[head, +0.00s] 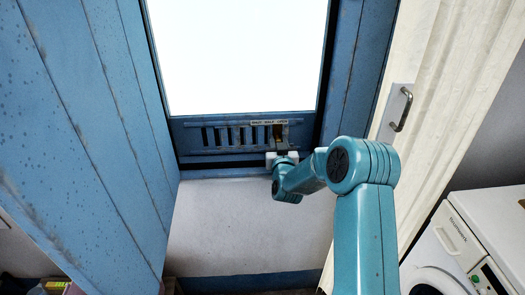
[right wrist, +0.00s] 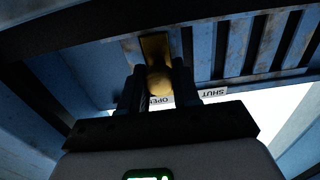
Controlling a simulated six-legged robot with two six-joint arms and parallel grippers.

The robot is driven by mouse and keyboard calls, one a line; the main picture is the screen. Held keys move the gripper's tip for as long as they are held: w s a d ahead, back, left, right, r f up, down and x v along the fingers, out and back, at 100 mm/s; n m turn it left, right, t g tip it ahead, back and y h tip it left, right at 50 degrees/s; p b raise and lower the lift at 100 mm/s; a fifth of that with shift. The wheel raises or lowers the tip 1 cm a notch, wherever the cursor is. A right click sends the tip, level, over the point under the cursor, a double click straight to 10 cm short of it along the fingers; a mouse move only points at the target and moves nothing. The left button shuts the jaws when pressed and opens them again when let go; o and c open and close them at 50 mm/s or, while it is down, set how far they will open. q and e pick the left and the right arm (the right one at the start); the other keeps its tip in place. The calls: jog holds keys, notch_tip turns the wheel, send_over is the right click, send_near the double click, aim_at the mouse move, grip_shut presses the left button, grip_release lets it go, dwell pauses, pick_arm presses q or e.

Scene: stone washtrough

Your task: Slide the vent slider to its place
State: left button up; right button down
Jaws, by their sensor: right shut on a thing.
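The blue vent (head: 228,136) with its row of dark slots sits below the bright window pane. Its slider has a round brass knob (right wrist: 158,82) on a brass plate. My right gripper (head: 279,150) reaches up to the right end of the vent. In the right wrist view, the fingers of my right gripper (right wrist: 158,90) stand on either side of the knob, shut on it. A white label (head: 269,122) runs above the slots; the wrist view shows SHUT and, by the knob, a partly hidden OPEN. My left gripper is out of view.
A blue plank panel (head: 90,110) fills the left side. A pale door (head: 440,90) with a metal handle (head: 401,110) stands at the right. A white washing machine (head: 465,240) is at the lower right. The white wall below the vent is clear.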

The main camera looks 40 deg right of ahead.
jog(key=shift+s+d+f, duration=0.1)
jog(key=shift+s+d, duration=0.4)
jog(key=shift+d, duration=0.1)
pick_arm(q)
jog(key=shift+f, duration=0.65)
pick_arm(e)
jog(key=shift+d, duration=0.1)
jog(key=shift+s, duration=0.1)
jog(key=c, duration=1)
grip_release()
jog(key=shift+o, duration=0.9)
jog(key=shift+d, duration=0.15)
